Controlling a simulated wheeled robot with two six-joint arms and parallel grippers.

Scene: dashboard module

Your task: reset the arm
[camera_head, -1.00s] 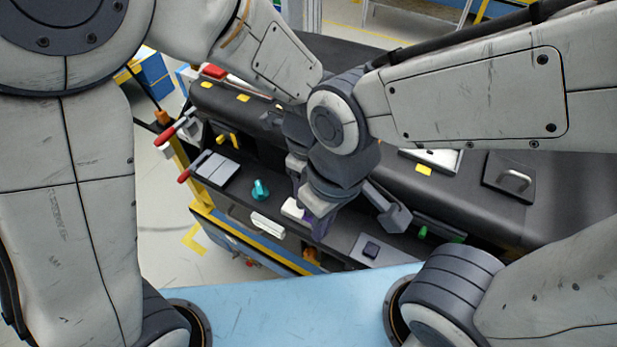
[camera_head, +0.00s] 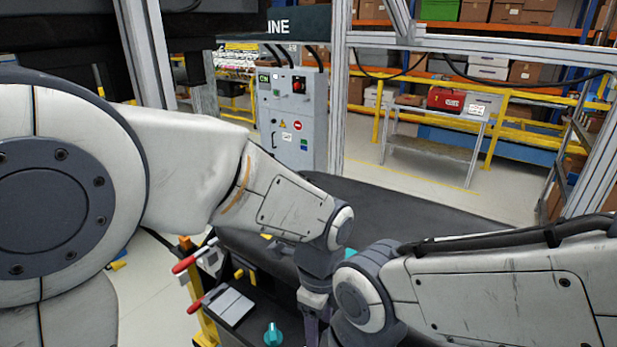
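The dashboard module is a long black panel (camera_head: 420,205) running across the lower middle. My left arm comes in from the left, and its gripper (camera_head: 312,318) points down at the bottom edge over the module. Only its upper part shows, so I cannot tell whether it is open or shut. My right arm comes in from the right and its wrist crosses close beside the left gripper. The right gripper is below the frame. A teal knob (camera_head: 273,334) sits on the module to the left of the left gripper.
Red-handled clamps (camera_head: 187,264) stand at the module's left end, near a grey plate (camera_head: 228,305). A grey control cabinet (camera_head: 292,115) stands behind. Aluminium posts (camera_head: 340,90) and yellow rails (camera_head: 497,125) lie further back. A red toolbox (camera_head: 446,99) rests on a bench.

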